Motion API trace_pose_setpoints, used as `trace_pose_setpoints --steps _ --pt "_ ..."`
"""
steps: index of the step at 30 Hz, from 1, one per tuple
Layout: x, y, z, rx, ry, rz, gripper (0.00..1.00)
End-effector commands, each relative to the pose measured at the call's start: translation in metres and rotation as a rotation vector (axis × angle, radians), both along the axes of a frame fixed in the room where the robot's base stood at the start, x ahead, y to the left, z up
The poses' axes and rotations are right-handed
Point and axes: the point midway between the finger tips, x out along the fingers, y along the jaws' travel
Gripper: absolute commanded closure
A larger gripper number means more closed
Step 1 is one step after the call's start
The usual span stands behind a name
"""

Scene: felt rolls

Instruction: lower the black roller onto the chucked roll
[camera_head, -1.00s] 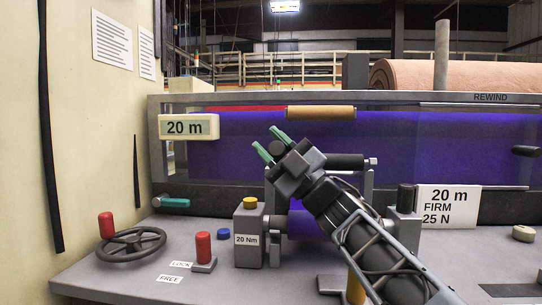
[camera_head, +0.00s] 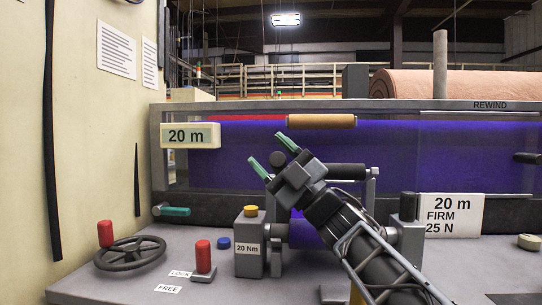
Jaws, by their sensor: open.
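The black roller (camera_head: 346,170) lies level on grey arms in front of the purple felt, raised above the chucked roll. Its left part is hidden behind my gripper. The chucked roll (camera_head: 304,234) is purple and sits low between the grey chuck block (camera_head: 249,244) marked 20 Nm and the post on the right. My arm covers much of it. My gripper (camera_head: 268,150) is open, its two green-tipped fingers pointing up and left. A dark round end (camera_head: 277,159) shows near the fingers; I cannot tell whether it touches them. Nothing is clearly held.
A handwheel (camera_head: 130,254) with a red knob and a red lever (camera_head: 203,257) by the LOCK and FREE labels stand at left. A teal-handled lever (camera_head: 172,211) is behind them. A tan roll (camera_head: 320,122) lies above the felt. A sign (camera_head: 450,214) reads 20 m FIRM 25 N.

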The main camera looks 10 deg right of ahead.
Motion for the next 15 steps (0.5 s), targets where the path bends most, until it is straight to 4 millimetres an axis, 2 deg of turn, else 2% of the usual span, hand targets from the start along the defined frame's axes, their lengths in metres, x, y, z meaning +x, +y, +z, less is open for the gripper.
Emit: trace_pose_setpoints --steps 8,12,15 --pt "-0.004 -0.006 -0.006 0.0 0.0 -0.003 0.42" --pt "-0.013 -0.021 -0.021 0.0 0.001 -0.005 0.42" --pt "-0.025 -0.04 -0.017 0.0 -0.002 -0.009 0.42"
